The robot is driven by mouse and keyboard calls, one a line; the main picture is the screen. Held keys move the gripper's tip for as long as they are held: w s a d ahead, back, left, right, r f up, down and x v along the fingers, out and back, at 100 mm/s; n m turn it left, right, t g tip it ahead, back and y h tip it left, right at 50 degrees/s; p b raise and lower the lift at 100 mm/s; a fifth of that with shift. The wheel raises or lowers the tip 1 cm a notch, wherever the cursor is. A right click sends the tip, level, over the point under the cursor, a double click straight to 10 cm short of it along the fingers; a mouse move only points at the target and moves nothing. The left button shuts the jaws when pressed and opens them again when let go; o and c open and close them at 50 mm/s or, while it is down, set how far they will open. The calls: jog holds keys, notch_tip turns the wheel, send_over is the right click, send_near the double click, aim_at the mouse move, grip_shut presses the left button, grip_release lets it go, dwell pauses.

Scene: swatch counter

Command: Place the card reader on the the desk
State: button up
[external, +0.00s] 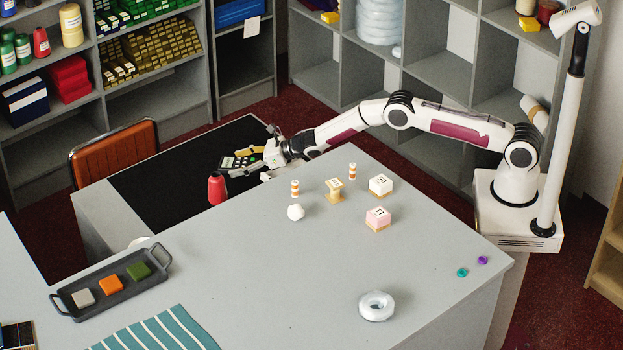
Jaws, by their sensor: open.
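The card reader (240,162) is a small dark device with light and green keys. It appears to lie on the black surface (178,178) on the left part of the grey desk (250,270). My gripper (266,152) is open just right of the card reader, its fingers spread. A yellow piece (250,150) shows between the gripper and the reader; I cannot tell what it belongs to. Part of the reader's right end is hard to make out, and I cannot tell whether a finger touches it.
A red bottle (217,188) stands close in front of the reader. Several small blocks, including a pink one (378,218), stand right of it. A dark tray (110,284) sits front left, a white ring (376,306) front right. An orange chair (115,148) is behind. The desk's middle is clear.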

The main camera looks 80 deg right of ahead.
jog(key=shift+r, duration=0.2)
jog(key=shift+s, duration=0.25)
jog(key=shift+v, duration=3.5)
jog(key=shift+r, duration=0.1)
